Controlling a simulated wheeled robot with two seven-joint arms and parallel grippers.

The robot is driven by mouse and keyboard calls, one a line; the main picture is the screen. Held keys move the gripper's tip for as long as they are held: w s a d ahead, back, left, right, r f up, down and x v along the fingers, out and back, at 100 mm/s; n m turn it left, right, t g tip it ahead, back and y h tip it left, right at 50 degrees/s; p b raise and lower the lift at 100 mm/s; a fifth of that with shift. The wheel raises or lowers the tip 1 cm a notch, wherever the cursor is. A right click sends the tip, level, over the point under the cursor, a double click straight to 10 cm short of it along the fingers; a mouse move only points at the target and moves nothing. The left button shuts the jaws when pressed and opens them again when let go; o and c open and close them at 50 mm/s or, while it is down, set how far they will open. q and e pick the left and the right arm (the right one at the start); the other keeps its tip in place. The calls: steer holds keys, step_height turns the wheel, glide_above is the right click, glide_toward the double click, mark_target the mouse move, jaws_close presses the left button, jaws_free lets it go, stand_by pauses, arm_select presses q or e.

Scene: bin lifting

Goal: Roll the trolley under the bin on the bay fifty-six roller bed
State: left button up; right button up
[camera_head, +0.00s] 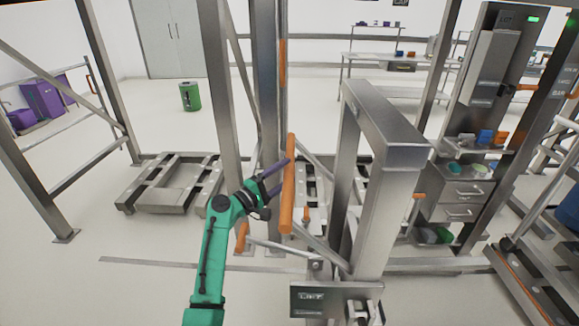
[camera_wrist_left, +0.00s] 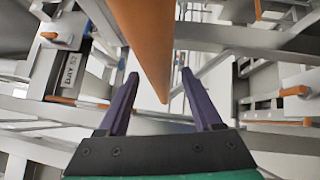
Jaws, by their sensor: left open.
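My left gripper (camera_head: 280,172) is open, with its dark fingers beside an upright orange bar (camera_head: 287,195). In the left wrist view the orange bar (camera_wrist_left: 148,38) comes down between the two spread fingers (camera_wrist_left: 157,85); I cannot tell whether they touch it. The bar stands by a grey metal frame, and I cannot tell for sure whether it is the trolley's handle. A low grey platform with wheels or rollers (camera_head: 170,190) lies to the left. No bay fifty-six label is readable, and I cannot pick out the bin on its roller bed. My right gripper is out of view.
Thick steel posts and a grey arch frame (camera_head: 392,135) stand close to the right of the bar. A plate marked LIFT (camera_head: 322,297) is at the bottom. A green bin (camera_head: 190,97) and purple bins (camera_head: 42,100) stand farther back. Open floor lies at the lower left.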

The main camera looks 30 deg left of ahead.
arm_select(q)
steer(key=shift+d+x, duration=0.2)
steer(key=shift+x, duration=0.85)
steer(key=shift+s+a, duration=0.1)
steer(key=shift+c, duration=0.4)
jaws_close()
